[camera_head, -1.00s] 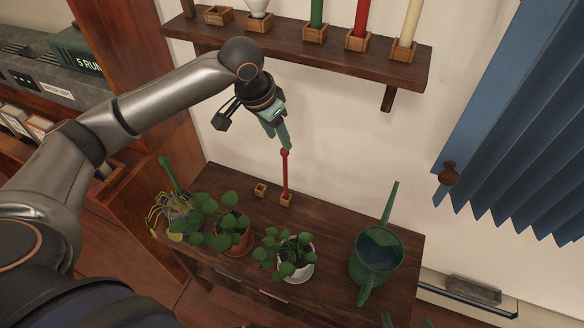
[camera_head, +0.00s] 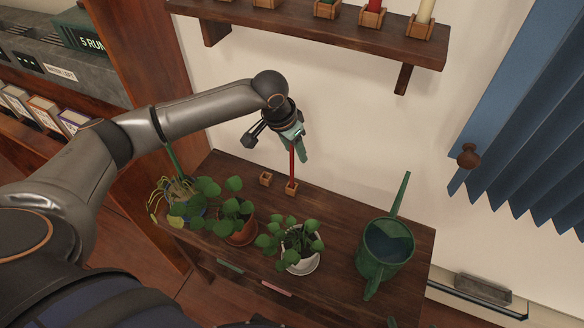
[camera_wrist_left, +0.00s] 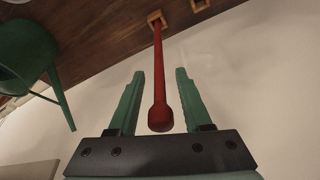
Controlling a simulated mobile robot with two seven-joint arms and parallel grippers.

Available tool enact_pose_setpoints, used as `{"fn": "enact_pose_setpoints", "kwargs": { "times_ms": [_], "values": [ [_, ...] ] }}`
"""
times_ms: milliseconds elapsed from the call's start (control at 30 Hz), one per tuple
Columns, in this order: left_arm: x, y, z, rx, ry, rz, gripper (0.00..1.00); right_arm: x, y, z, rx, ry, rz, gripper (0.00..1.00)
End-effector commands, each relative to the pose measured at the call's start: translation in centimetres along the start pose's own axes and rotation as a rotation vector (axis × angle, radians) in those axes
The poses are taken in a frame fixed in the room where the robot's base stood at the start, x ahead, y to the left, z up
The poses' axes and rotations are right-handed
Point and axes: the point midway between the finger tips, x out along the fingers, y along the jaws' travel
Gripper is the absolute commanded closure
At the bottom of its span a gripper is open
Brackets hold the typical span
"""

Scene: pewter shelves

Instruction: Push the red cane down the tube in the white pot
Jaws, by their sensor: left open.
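The red cane (camera_head: 291,165) stands upright in a small wooden holder (camera_head: 291,187) on the table. In the left wrist view the cane (camera_wrist_left: 158,75) runs from its holder (camera_wrist_left: 156,18) to a knobbed end between my fingers. My left gripper (camera_wrist_left: 159,92) is open, one green finger on each side of the cane, with gaps showing on both sides. It also shows in the head view (camera_head: 302,150), pointing down at the cane's top. The white pot (camera_head: 302,264) holds a leafy plant at the table's front; I cannot make out a tube in it. My right gripper is not in view.
A green watering can (camera_head: 385,250) stands right of the white pot. A terracotta pot (camera_head: 243,235) and a blue pot (camera_head: 186,212) with plants stand to its left. An empty wooden holder (camera_head: 266,179) is beside the cane's holder. A shelf (camera_head: 300,24) hangs above.

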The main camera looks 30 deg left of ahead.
Motion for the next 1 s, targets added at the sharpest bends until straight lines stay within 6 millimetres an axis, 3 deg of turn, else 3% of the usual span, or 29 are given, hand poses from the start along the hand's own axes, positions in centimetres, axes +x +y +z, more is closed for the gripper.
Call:
{"fn": "enact_pose_setpoints", "kwargs": {
  "times_ms": [200,633,1000],
  "values": [
    [-0.03,-0.01,-0.06,0.001,0.002,0.000,0.53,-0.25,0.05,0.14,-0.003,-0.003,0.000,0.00],
    [-0.05,-0.03,-0.06,0.000,0.001,-0.001,1.00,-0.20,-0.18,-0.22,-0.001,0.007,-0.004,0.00],
    [-0.05,-0.04,-0.05,0.000,0.001,-0.001,1.00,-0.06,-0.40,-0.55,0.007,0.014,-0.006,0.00]
  ]
}}
